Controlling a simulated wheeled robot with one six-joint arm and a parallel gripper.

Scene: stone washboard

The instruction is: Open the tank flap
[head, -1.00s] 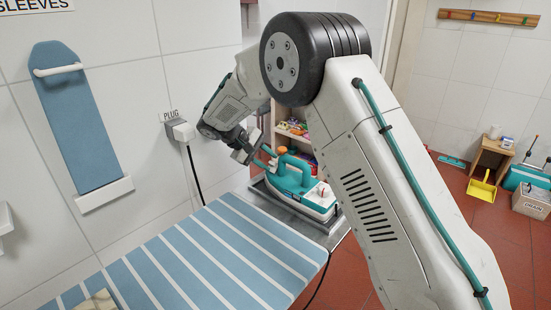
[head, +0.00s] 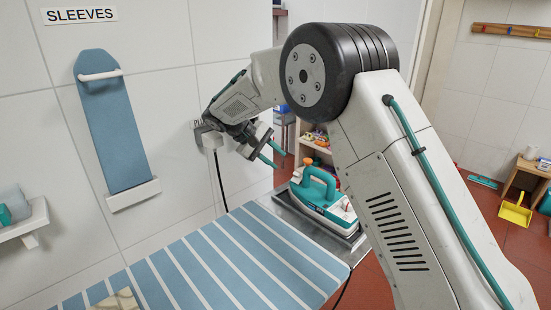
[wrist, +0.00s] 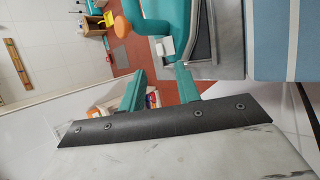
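The teal and white iron (head: 322,192) stands on a metal rest at the far end of the ironing board. It has a teal handle and a small orange part (head: 308,161) at its left back. In the wrist view the iron's teal body (wrist: 163,12) is at the top, with a round orange piece (wrist: 122,26) at its left. I cannot tell whether the tank flap is open or shut. My gripper (head: 271,154) has its teal fingers apart and empty, left of the iron and clear of it. The open fingers also show in the wrist view (wrist: 160,84).
The striped ironing board (head: 215,260) fills the lower left. A plug with a cord (head: 210,140) is on the tiled wall close behind my gripper. A blue sleeve board (head: 115,130) hangs further left. A shelf of small items (head: 316,140) stands behind the iron.

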